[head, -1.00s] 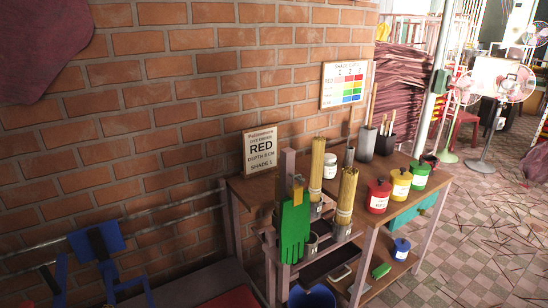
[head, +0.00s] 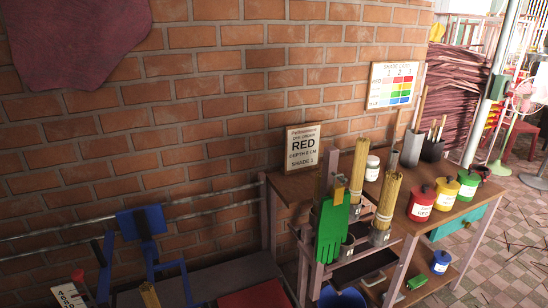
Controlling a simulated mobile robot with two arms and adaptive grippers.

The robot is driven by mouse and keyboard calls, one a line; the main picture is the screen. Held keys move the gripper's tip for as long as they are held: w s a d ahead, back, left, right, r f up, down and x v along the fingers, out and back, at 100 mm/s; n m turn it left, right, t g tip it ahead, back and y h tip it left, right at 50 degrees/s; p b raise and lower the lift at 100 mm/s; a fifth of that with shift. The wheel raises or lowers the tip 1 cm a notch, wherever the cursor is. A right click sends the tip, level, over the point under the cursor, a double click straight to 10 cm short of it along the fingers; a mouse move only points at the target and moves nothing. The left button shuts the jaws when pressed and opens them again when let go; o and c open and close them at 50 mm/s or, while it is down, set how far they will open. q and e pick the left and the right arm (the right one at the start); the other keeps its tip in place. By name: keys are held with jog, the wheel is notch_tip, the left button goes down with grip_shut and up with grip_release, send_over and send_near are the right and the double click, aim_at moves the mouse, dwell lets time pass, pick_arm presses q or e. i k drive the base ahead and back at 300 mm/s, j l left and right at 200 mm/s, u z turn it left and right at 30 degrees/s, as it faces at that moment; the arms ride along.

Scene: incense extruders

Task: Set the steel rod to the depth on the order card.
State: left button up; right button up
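The order card (head: 302,148) leans against the brick wall at the back left of the wooden table. A white strip with black numbers (head: 70,293) and a red top is cut off at the lower left. Neither of my grippers is in view.
Stick bundles (head: 387,208) stand in holders beside a green glove (head: 332,228). Red (head: 422,203), yellow and green pots line the table's right side. A shade card (head: 394,84) hangs on the wall. A blue frame (head: 142,222) stands lower left. Tiled floor is open at right.

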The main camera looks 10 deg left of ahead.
aim_at(78, 275)
jog(key=u, duration=1.6)
